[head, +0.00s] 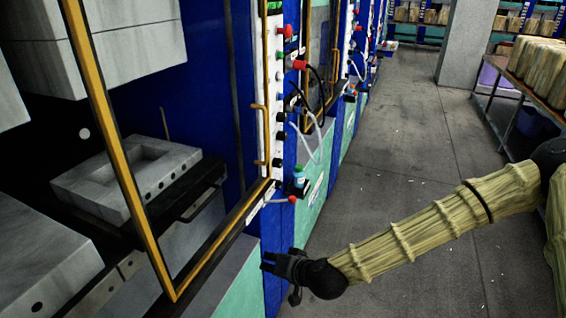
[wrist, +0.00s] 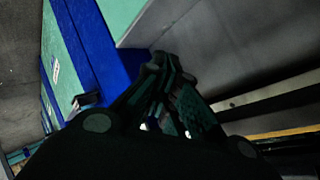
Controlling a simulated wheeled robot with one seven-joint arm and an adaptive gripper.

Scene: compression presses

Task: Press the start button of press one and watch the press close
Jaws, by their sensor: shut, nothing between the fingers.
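The nearest press fills the left of the head view, with a blue frame (head: 273,230) and a yellow-edged door (head: 118,150). Its upper grey block (head: 120,45) hangs well above the lower mould (head: 125,178), so the press stands open. A pale control strip (head: 270,95) on the blue post carries several buttons and knobs, including a green one (head: 271,8) at the top and a red one (head: 286,31). I cannot tell which is the start button. My gripper (head: 266,262) is shut and empty, low beside the post, below the strip. Its dark fingers (wrist: 165,68) also show in the wrist view.
A red knob (head: 300,65), cables and a small bottle (head: 299,176) stick out along the post. More presses stand farther down the aisle. A rack (head: 500,80) with tan bundles stands at the right, near a pillar (head: 468,40).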

